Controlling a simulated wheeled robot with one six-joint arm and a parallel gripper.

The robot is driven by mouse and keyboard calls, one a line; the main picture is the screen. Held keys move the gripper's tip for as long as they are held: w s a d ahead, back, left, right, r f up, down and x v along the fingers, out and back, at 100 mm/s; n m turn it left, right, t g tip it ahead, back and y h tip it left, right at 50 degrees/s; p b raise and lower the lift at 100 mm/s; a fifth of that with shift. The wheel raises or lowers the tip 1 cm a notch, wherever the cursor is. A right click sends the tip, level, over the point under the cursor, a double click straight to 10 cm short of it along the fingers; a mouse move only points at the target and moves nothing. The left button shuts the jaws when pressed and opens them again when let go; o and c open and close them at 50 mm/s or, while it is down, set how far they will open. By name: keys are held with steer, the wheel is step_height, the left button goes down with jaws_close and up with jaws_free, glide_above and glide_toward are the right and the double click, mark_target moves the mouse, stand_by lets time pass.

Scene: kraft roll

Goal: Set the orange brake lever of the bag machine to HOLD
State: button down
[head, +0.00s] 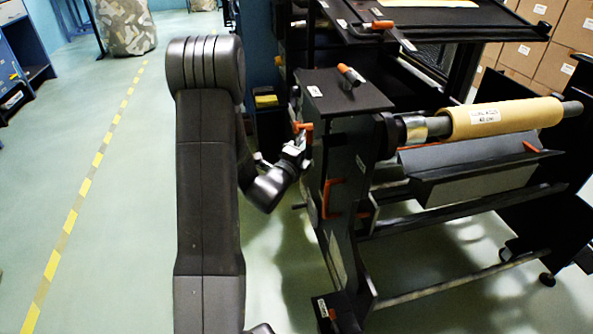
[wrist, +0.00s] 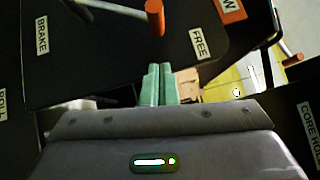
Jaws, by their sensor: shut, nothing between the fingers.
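The orange brake lever (wrist: 155,17) shows at the top of the wrist view, a metal rod with an orange grip, on a dark plate (wrist: 100,60). The plate bears a BRAKE label (wrist: 41,35) at left and a FREE label (wrist: 200,43) close to the right of the grip. I read no HOLD mark for the brake. My gripper (wrist: 157,72) is shut and empty, its green fingertips a little below the grip in the picture; contact cannot be told. In the head view my gripper (head: 298,147) is beside the machine's left side panel (head: 345,150), near an orange grip (head: 303,127).
A kraft paper roll (head: 500,117) sits on the machine's shaft. Other orange handles are on the side panel (head: 328,198) and the top (head: 350,75). A CORE label (wrist: 309,133) shows at the wrist view's right. The floor (head: 90,230) at left is clear.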

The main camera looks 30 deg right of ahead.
mark_target(301, 126)
steer(key=w, duration=0.3)
steer(key=shift+w+d+r, duration=0.25)
steer(key=shift+d+r, duration=0.15)
steer(key=shift+w+d+r+n+y+p, duration=0.15)
steer(key=shift+w+r+n+p, duration=0.15)
steer(key=shift+r+p, duration=0.25)
steer(key=shift+w+d+r+n+y+p, duration=0.15)
steer(key=shift+w+r+n+p, duration=0.15)
steer(key=shift+p, duration=0.3)
steer(key=w+r+p, duration=0.1)
steer(key=p, duration=0.1)
steer(key=w+r+n+g+y+p, duration=0.1)
steer(key=p, duration=0.1)
steer(key=shift+d+y+p, duration=0.25)
steer(key=shift+y+p, duration=0.05)
steer(key=w+d+n+g+y+p, duration=0.3)
steer(key=w+p, duration=0.9)
steer(key=p, duration=0.6)
steer(key=shift+d+r+n, duration=0.15)
steer(key=shift+d+n, duration=0.2)
steer(key=shift+n, duration=0.05)
steer(key=shift+w, duration=0.1)
